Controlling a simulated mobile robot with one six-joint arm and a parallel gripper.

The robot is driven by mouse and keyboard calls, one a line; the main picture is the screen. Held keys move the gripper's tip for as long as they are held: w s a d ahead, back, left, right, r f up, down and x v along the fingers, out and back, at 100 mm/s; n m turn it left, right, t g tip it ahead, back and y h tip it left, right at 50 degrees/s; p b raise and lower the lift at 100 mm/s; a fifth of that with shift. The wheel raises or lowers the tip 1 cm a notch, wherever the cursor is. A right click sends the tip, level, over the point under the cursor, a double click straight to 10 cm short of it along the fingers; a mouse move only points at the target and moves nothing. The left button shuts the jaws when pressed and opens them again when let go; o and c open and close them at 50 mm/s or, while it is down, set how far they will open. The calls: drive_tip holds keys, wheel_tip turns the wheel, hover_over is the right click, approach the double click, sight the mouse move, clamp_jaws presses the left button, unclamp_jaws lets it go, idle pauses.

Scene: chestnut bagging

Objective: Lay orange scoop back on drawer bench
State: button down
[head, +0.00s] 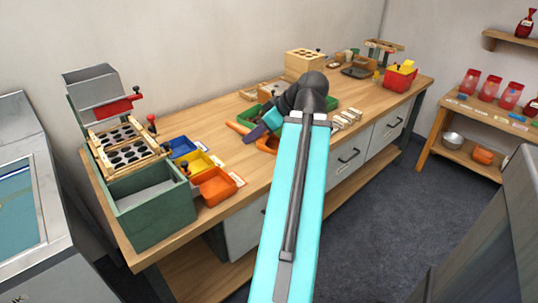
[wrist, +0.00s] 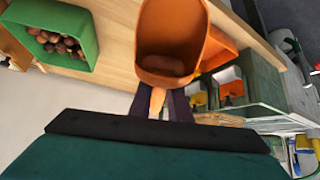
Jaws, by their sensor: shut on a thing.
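The orange scoop (wrist: 172,42) fills the top middle of the wrist view, its open bowl facing the camera. My gripper (wrist: 160,106) is shut on its short handle, with a dark finger on either side. In the head view my gripper (head: 256,132) is over the middle of the drawer bench (head: 245,191). Orange patches show beside the fingers there, and I cannot tell which is the scoop. Whether the scoop touches the bench is unclear.
A green bin (wrist: 66,66) of chestnuts stands left of the scoop in the wrist view. Another orange thing (wrist: 219,52) lies behind the scoop. Blue, yellow and orange bins (head: 216,187) and a green box (head: 152,208) occupy the bench's left end. A red caddy (head: 398,80) stands far right.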

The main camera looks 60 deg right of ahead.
drive_tip(key=shift+w+d+r+p, duration=0.1)
drive_tip(key=shift+p, duration=0.2)
drive_tip(key=w+d+p, duration=0.1)
drive_tip(key=p, duration=0.1)
drive_tip(key=d+p, duration=0.1)
drive_tip(key=p, duration=0.2)
drive_tip(key=shift+w+d, duration=0.2)
drive_tip(key=shift+w, duration=0.15)
drive_tip(key=d+p, duration=0.1)
drive_tip(key=p, duration=0.5)
drive_tip(key=shift+w, duration=0.4)
drive_tip(key=p, duration=0.4)
drive_tip(key=shift+w+d+f, duration=0.2)
drive_tip(key=shift+d, duration=0.1)
drive_tip(key=w+d+f+p, duration=0.1)
drive_tip(key=w+d, duration=0.5)
drive_tip(key=d, duration=0.2)
drive_tip(key=shift+w+d+f, duration=0.15)
drive_tip(key=shift+d, duration=0.2)
drive_tip(key=shift+f+p, duration=0.1)
drive_tip(key=shift+p, duration=0.2)
